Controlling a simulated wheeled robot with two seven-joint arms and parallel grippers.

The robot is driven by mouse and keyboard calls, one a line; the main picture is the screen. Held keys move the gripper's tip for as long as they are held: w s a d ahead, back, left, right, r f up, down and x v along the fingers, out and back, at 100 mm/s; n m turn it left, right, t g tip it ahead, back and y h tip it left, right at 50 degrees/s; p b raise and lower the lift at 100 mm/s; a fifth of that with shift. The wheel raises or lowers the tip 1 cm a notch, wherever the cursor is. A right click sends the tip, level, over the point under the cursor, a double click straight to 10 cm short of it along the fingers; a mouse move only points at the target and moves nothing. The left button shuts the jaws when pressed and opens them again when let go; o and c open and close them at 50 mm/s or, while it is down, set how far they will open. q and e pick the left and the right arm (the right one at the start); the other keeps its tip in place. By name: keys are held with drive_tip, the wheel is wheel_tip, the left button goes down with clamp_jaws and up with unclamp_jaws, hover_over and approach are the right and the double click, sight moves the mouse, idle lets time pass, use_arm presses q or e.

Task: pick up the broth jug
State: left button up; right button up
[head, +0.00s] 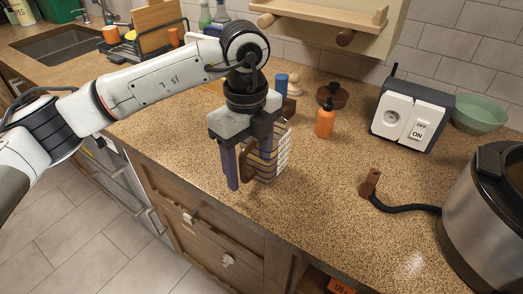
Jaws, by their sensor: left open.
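The jug (284,150), which looks like the broth jug, stands on the counter near its front edge. It has a pale grid pattern and a brown handle (250,168) on its left side. My left gripper (249,178) points down at the jug with its jaws open. One finger is left of the handle and the other is in front of the jug's body, hiding part of it. The handle shows between the fingers; I cannot tell whether they touch it. My right gripper is not in view.
Behind the jug are a blue cylinder (281,84), an orange bottle (325,121) and a dark brown pot (334,95). A switch box (411,112), a green bowl (480,113) and a steel cooker (490,215) with a corded plug (369,182) are right. The front-middle counter is clear.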

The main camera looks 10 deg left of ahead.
sight(248, 147)
use_arm(q)
wheel_tip(248, 147, down, 2)
drive_tip(key=shift+a, duration=0.1)
drive_tip(key=shift+r, duration=0.1)
drive_tip(key=c, duration=1.3)
drive_tip(key=shift+r, duration=0.1)
drive_tip(key=shift+c, duration=0.2)
drive_tip(key=shift+r+b, duration=0.55)
drive_tip(key=shift+r, duration=4.3)
